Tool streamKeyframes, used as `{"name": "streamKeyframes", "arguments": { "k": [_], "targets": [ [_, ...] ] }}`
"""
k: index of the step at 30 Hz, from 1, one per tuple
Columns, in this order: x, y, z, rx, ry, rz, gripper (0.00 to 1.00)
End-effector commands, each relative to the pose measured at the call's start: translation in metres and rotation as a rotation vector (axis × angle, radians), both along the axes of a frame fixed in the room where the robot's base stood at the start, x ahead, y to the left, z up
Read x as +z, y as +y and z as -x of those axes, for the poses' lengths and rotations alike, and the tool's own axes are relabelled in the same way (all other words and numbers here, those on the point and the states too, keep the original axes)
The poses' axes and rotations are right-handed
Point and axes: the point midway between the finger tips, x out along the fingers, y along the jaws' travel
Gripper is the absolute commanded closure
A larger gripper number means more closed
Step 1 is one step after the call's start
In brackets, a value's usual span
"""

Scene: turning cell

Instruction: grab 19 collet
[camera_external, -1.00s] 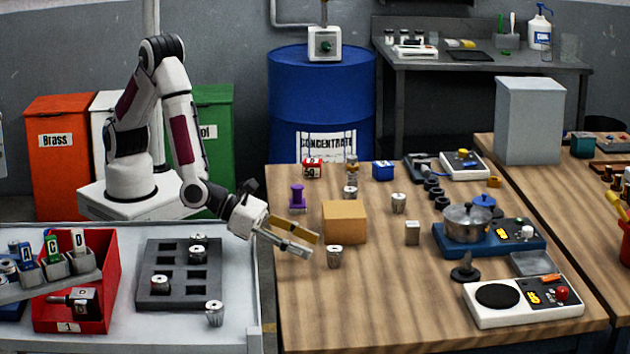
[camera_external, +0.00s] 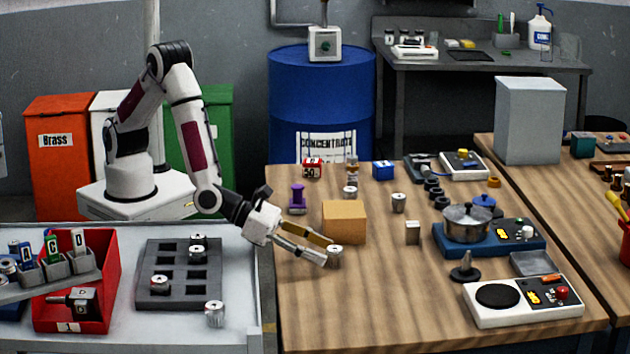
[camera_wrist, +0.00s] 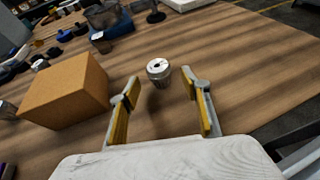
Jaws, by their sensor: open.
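A small silver collet (camera_external: 334,256) stands upright on the wooden table, just in front of the tan block. In the wrist view the same collet (camera_wrist: 158,71) sits just beyond the fingertips, roughly between them; its number is too small to read. My gripper (camera_external: 327,253) is open and low at the collet, with nothing in its jaws. In the wrist view my gripper (camera_wrist: 160,85) shows its two yellow-sided fingers spread apart. Other collets stand at the back of the table (camera_external: 350,192), farther right (camera_external: 398,203), and in the dark rack (camera_external: 160,285). None of their numbers is legible.
The tan block (camera_external: 344,222) stands close behind my gripper; in the wrist view the block (camera_wrist: 65,90) is left of the fingers. A purple piece (camera_external: 298,198) is farther back. A blue stove with a pot (camera_external: 467,222) stands right. The table's front is clear.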

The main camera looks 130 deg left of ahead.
Motion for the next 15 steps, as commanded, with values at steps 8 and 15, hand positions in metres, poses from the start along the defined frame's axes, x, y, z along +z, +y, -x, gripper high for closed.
{"name": "streamKeyframes", "arguments": {
  "k": [8, 15],
  "targets": [
    [-0.010, 0.015, -0.024, 0.001, 0.000, 0.000, 0.53],
    [-0.015, 0.020, -0.034, 0.000, 0.001, 0.000, 0.53]
  ]
}}
